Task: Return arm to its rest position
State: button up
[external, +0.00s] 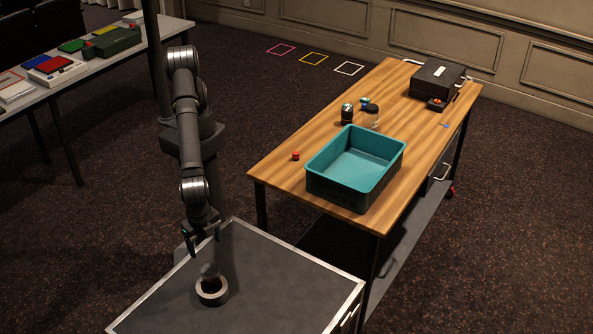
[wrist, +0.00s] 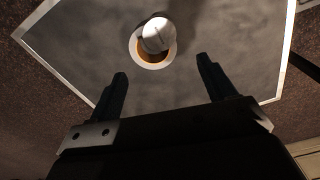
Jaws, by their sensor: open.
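My gripper (external: 203,243) hangs pointing down over the left back part of the grey-topped cart (external: 270,270). In the wrist view my gripper (wrist: 163,88) shows its two dark fingers spread wide, with nothing between them. A round pale ring-shaped holder (external: 212,292) stands on the cart, with a rounded object (external: 209,271) in it. In the wrist view the white rounded object (wrist: 155,35) sits inside the ring (wrist: 150,64), beyond the fingertips and apart from them.
A wooden desk (external: 275,165) to the right carries a teal bin (external: 355,165), a small red item (external: 295,156), jars and a dark box (external: 437,78). A table (external: 80,72) with coloured trays stands at the back left. The cart's right part is clear.

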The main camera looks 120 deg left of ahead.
aim_at(210, 271)
notch_tip(210, 271, down, 12)
jog(key=shift+r, duration=0.1)
jog(key=shift+d+r, duration=0.1)
jog(key=shift+r, duration=1.8)
